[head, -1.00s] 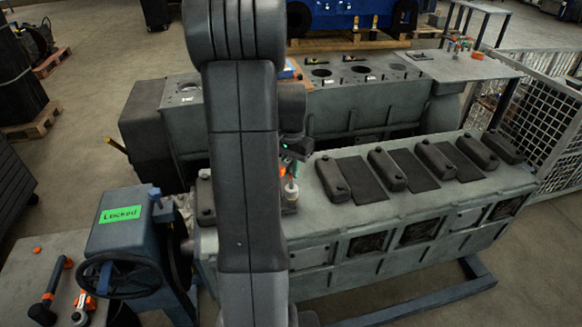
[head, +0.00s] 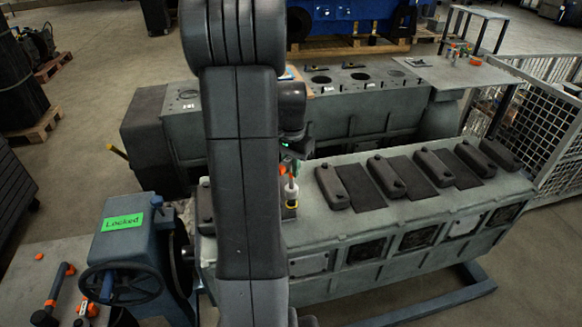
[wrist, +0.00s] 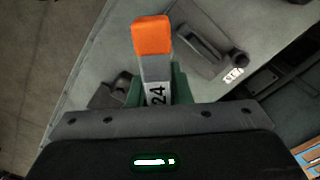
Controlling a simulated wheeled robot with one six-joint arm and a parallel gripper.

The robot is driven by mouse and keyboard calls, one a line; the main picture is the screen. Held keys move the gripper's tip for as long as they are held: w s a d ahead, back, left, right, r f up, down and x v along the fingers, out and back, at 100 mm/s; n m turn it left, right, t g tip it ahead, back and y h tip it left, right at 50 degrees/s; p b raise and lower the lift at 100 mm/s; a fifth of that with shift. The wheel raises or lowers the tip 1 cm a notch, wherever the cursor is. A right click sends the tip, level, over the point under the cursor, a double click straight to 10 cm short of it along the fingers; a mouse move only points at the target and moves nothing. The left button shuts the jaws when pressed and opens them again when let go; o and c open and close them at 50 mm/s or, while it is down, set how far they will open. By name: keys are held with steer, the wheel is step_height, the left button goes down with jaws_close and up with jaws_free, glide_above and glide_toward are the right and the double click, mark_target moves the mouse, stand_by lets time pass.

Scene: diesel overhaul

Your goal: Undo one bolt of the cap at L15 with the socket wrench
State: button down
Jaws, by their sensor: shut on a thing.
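My gripper (wrist: 158,88) is shut on the socket wrench (wrist: 152,62) in the wrist view. The wrench is grey, marked 24, with an orange end, and the green fingers are on either side of it. In the head view the wrench (head: 291,188) shows as a small orange and white upright piece just right of my arm, above the left part of the grey engine block (head: 320,228). A dark cap (wrist: 200,48) with a bolt knob lies beside the wrench in the wrist view, near a small white label too blurred to read. The wrench's lower end and any bolt under it are hidden.
Several dark caps (head: 433,168) and flat dark recesses run along the block to the right. A blue stand with a handwheel (head: 120,285) and a green "Locked" sign (head: 123,221) is at left. A second engine block (head: 365,110) stands behind. A wire cage (head: 540,130) is at right.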

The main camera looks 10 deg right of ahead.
steer(key=shift+r, duration=3)
steer(key=shift+s, duration=0.1)
steer(key=s+a+b, duration=0.1)
steer(key=s+a, duration=0.1)
steer(key=s, duration=0.4)
steer(key=shift+s, duration=0.35)
